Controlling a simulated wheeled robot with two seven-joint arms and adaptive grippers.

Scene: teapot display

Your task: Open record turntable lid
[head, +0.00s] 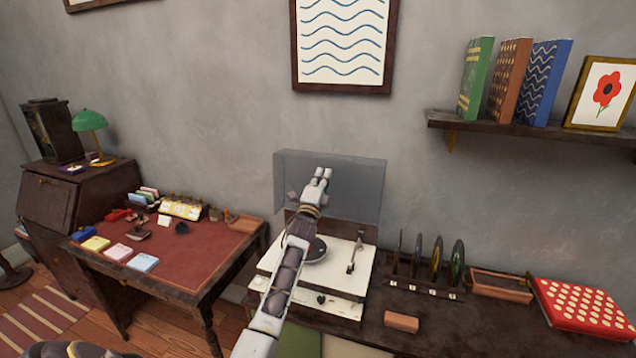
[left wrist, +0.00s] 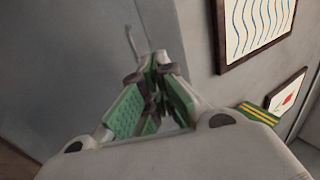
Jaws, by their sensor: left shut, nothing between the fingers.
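The record turntable (head: 370,265) has a cream top and stands on a dark cabinet against the wall. Its smoky see-through lid (head: 362,192) stands raised, roughly upright, along the back of the deck. My left arm reaches over the deck and hides part of the platter. My left gripper (head: 322,175) is shut and empty, and overlaps the middle of the lid in the head view; I cannot tell whether it touches. Its green-padded fingers show closed together in the left wrist view (left wrist: 155,88). The tonearm (head: 355,252) is at the deck's right. My right gripper is out of view.
A rack of upright records (head: 430,268), a wooden tray (head: 500,286), a small wooden block (head: 401,321) and a red dotted box (head: 585,308) stand right of the turntable. A desk (head: 205,262) stands left. A bookshelf (head: 530,128) is above right.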

